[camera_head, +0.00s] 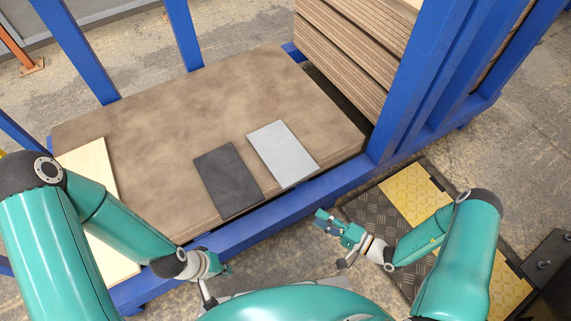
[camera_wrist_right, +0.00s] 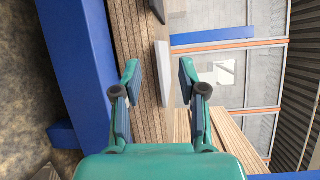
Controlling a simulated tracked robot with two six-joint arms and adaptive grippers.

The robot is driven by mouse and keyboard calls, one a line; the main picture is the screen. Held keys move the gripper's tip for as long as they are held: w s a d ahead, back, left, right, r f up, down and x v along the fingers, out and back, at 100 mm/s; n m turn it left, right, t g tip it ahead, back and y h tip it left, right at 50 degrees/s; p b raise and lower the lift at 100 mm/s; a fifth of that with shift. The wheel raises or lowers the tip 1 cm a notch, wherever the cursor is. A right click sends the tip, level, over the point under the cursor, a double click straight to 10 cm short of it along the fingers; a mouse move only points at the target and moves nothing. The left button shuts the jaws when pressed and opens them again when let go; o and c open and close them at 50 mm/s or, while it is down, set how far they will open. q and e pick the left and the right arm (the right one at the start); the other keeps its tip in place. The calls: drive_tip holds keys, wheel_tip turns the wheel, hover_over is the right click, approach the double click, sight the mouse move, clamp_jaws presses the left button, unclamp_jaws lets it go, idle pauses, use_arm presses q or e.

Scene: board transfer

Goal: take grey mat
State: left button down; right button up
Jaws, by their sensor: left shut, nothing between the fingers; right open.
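The grey mat (camera_head: 283,153) lies flat on the brown board stack (camera_head: 150,110), near its front edge. A dark, nearly black mat (camera_head: 228,180) lies just to its left. My right gripper (camera_head: 322,221) is open and empty, in front of the blue frame and to the right of and below the grey mat in the head view. In the right wrist view its open fingers (camera_wrist_right: 159,72) point toward the stack, and a light grey slab, likely the grey mat (camera_wrist_right: 162,75), shows between them. My left gripper (camera_head: 226,269) is shut and empty, in front of the frame at lower left.
A blue frame rail (camera_head: 290,207) runs along the front of the stack, and a thick blue post (camera_head: 405,90) stands to the right. A pale wooden board (camera_head: 88,165) lies at the left. More brown boards (camera_head: 345,50) stand behind. Yellow and dark floor plates (camera_head: 412,198) lie at right.

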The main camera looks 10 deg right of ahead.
sight(298, 179)
drive_tip(key=w+d+f+m+t+h+b, duration=0.1)
drive_tip(key=w+d+f+t+h, duration=0.2)
drive_tip(key=d, duration=0.1)
drive_tip(key=b+x, duration=0.1)
drive_tip(key=x, duration=0.4)
drive_tip(key=b+x, duration=0.2)
drive_tip(key=x, duration=0.3)
drive_tip(key=r+b+x, duration=0.1)
drive_tip(key=x, duration=0.4)
drive_tip(key=shift+w+a+b, duration=0.15)
drive_tip(key=shift+w+b, duration=0.15)
use_arm(q)
wheel_tip(298, 179, down, 7)
use_arm(e)
drive_tip(key=shift+c, duration=0.2)
clamp_jaws()
